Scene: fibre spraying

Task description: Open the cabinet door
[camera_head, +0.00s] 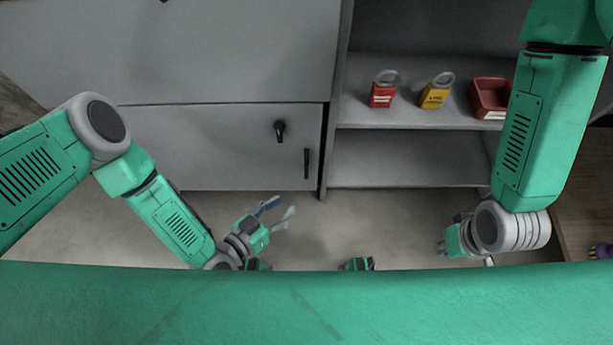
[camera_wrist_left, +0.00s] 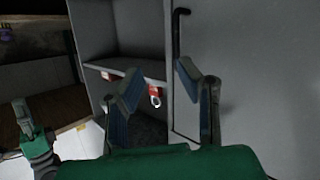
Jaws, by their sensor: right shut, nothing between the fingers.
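The grey cabinet door (camera_head: 215,148) is shut in the head view. It has a black vertical handle (camera_head: 307,163) near its right edge and a black latch (camera_head: 280,130) above it. My left gripper (camera_head: 276,210) is open and empty, below the door in the picture and apart from the handle. In the left wrist view my left gripper (camera_wrist_left: 158,78) has its fingers spread, with the door (camera_wrist_left: 255,65) behind and a black handle (camera_wrist_left: 178,32) above the right finger. My right gripper (camera_head: 441,247) is at the lower right, shut and empty, its fingers mostly hidden.
Open shelves (camera_head: 410,116) stand right of the door. They hold a red padlock (camera_head: 382,94), a yellow padlock (camera_head: 435,97) and a red bin (camera_head: 489,98). A wooden surface (camera_head: 578,210) lies at the far right. Bare floor (camera_head: 340,220) is in front of the cabinet.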

